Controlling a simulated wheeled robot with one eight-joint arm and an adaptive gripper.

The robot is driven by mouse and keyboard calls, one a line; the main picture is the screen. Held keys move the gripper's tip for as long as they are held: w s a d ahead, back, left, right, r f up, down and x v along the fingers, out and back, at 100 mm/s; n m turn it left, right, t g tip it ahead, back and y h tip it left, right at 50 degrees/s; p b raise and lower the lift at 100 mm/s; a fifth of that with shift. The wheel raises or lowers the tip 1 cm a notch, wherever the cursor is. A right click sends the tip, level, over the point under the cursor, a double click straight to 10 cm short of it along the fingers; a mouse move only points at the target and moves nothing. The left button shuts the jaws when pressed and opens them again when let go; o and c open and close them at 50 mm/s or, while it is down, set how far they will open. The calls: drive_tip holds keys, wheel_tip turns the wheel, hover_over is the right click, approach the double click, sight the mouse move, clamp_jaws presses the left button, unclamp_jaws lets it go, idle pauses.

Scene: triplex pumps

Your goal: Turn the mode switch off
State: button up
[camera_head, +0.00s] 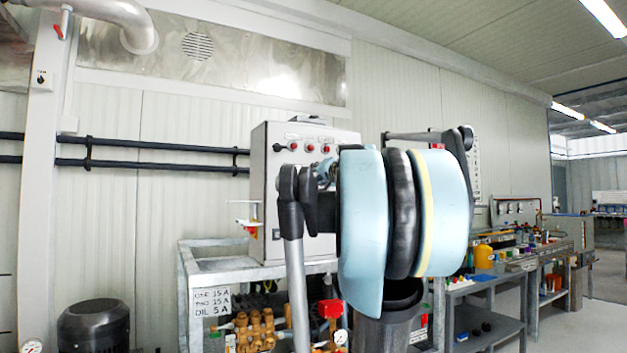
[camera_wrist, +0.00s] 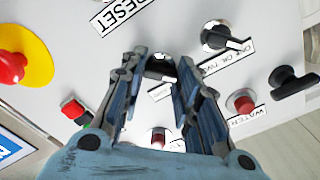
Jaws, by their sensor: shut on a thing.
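In the wrist view, my gripper (camera_wrist: 160,70) has its two blue-grey fingers on either side of a small dark knob with a silver ring (camera_wrist: 160,66) on the white panel. It is shut on this knob, and the fingers cover part of it. The knob's own label is mostly hidden, so I cannot read its setting. In the head view, the grey control box (camera_head: 268,200) stands behind my arm, which hides the knob and most of my gripper.
Near the knob are another black rotary switch (camera_wrist: 216,36), a black lever (camera_wrist: 292,80), a red WATER light (camera_wrist: 241,101), a red button on yellow (camera_wrist: 12,66) and a red-green button pair (camera_wrist: 76,110). A metal bench frame (camera_head: 212,268) is below the box.

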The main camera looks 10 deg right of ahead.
drive_tip(key=shift+m, duration=0.6)
drive_tip(key=shift+d+f+m, duration=0.1)
drive_tip(key=shift+m, duration=1.8)
drive_tip(key=shift+f+m, duration=0.1)
drive_tip(key=shift+m, duration=1.8)
drive_tip(key=o, duration=1.1)
drive_tip(key=shift+c, duration=0.2)
drive_tip(key=v, duration=1.1)
drive_tip(key=shift+s, duration=0.35)
